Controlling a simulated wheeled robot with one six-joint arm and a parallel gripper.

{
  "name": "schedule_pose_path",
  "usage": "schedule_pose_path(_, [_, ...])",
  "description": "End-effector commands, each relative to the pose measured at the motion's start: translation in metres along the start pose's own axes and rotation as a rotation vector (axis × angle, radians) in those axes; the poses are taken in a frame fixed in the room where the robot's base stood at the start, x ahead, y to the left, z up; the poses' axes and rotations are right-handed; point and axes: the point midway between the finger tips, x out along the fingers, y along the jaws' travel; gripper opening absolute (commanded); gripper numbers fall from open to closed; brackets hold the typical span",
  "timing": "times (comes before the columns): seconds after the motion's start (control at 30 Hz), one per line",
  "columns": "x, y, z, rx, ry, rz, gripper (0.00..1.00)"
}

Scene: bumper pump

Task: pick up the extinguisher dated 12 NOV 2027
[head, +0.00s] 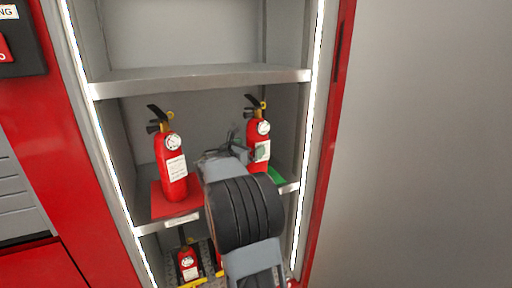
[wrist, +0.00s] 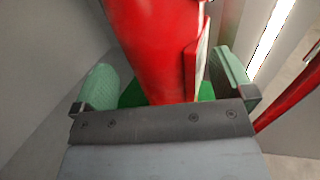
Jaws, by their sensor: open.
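Two red extinguishers stand upright on the middle shelf in the head view. The left extinguisher (head: 171,165) is on a red mat; the right extinguisher (head: 257,143) is on a green mat. Both carry white labels, too small to read here. My gripper (head: 240,152) is in front of the right one and partly hides it. In the wrist view, the right extinguisher's red body (wrist: 160,50) stands between the two green-padded fingers of my gripper (wrist: 165,88), with a gap on the left. The edge of its label shows on the right side, its text unreadable.
The shelf's front edge (head: 165,224) runs below the mats, and an upper shelf (head: 200,78) hangs above. Another small extinguisher (head: 188,264) is on the lower level. Lit side frames bound the cabinet; its right wall is close to my gripper.

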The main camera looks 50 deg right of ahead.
Motion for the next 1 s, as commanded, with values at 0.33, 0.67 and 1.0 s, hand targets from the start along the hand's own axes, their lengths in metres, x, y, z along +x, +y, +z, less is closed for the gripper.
schedule_pose_path(0.33, [0.040, -0.001, 0.001, 0.001, 0.000, -0.001, 1.00])
schedule_pose_path(0.67, [0.043, -0.001, 0.000, 0.001, 0.000, 0.000, 0.96])
schedule_pose_path(1.0, [0.042, -0.001, 0.000, 0.001, 0.000, 0.001, 0.64])
